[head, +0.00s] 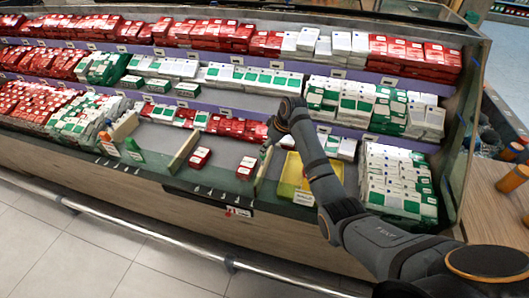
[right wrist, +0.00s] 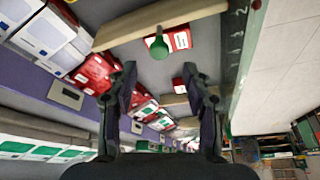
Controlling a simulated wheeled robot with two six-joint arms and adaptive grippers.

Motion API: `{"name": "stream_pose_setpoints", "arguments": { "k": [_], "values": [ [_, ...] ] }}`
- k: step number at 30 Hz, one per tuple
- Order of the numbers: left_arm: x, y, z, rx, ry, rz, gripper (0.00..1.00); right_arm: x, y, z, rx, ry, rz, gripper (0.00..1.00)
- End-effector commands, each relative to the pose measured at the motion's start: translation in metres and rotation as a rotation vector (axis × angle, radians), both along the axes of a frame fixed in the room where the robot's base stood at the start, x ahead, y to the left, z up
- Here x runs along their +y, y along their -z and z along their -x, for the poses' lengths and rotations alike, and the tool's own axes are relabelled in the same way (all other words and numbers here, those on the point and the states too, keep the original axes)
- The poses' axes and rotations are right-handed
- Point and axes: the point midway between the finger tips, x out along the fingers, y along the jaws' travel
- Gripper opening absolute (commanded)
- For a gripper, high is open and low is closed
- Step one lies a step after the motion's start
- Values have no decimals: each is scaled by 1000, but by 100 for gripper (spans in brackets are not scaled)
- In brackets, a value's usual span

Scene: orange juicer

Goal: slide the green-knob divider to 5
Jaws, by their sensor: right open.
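The green knob (right wrist: 159,53) shows in the right wrist view on the side of a pale wooden divider (right wrist: 120,28), which crosses the top of that picture. In the head view this divider (head: 263,168) stands upright on the bottom shelf, just under my right gripper (head: 268,140). In the right wrist view my right gripper (right wrist: 162,90) is open and empty, its fingers apart below the knob and not around it. Small number marks (right wrist: 237,35) run along the shelf's front edge; they are hard to read. My left gripper is out of view.
A second wooden divider (head: 185,152) stands further left. Red boxes (head: 200,157) lie between the two dividers. A yellow tray (head: 292,172) is at the right. White-green boxes (head: 400,185) fill the right end. Upper shelves hang close behind the gripper.

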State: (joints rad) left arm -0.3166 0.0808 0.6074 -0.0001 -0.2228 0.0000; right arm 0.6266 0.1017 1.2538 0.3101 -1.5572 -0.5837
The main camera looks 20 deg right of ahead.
Motion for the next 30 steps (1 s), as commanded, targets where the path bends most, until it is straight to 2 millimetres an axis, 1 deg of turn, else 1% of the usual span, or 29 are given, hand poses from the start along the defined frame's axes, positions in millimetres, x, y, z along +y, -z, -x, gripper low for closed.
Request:
{"name": "stream_pose_setpoints", "arguments": {
  "k": [1,3,6,9,13,19,20,24,30],
  "values": [
    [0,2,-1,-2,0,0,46,3,11,-3,3,0,-2,50],
    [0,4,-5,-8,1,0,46,6,24,-8,1,0,-2,50],
    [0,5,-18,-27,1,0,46,9,40,-13,1,0,0,50],
    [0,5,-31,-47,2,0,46,11,50,-17,0,0,0,50],
    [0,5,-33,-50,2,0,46,12,55,-19,-1,0,1,50],
    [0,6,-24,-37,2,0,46,12,55,-19,-1,0,1,50],
    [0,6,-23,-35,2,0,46,12,55,-19,-1,0,1,48],
    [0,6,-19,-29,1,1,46,12,55,-19,-1,0,1,29],
    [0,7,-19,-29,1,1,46,13,55,-19,-1,0,1,2]
  ]
}}
